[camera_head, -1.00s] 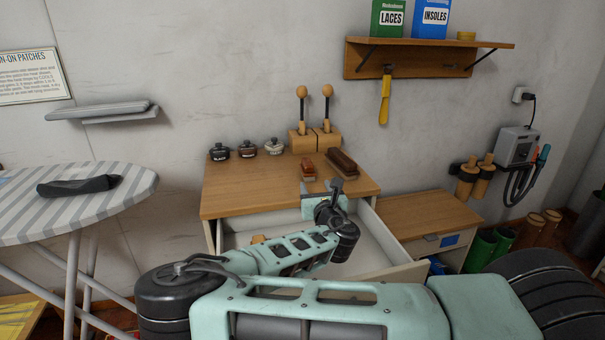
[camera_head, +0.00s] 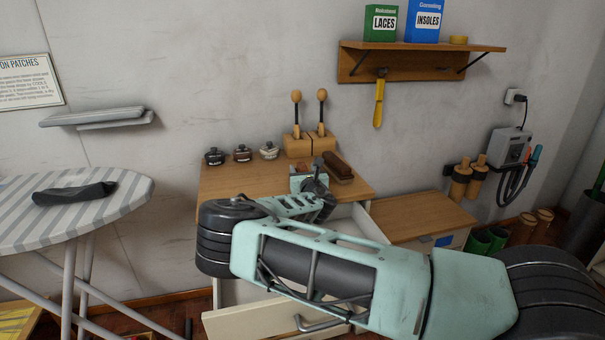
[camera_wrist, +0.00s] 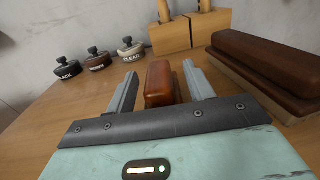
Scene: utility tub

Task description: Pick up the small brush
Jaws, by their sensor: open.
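The small brush (camera_wrist: 160,82) has a reddish-brown rounded back and lies on the wooden cabinet top. In the wrist view it sits between the two fingers of my open gripper (camera_wrist: 157,88), with a finger on each side of it. The fingers do not appear closed on it. In the head view my gripper (camera_head: 306,172) is over the cabinet top and mostly hides the small brush. A larger dark brown brush (camera_wrist: 268,65) lies to the right; it also shows in the head view (camera_head: 338,166).
Three small polish jars (camera_wrist: 97,58) stand to the left on the cabinet top (camera_head: 225,184). A wooden block holder with two upright handles (camera_head: 310,143) stands behind. The open drawer (camera_head: 265,322) juts out below my arm. An ironing board (camera_head: 80,205) is at left.

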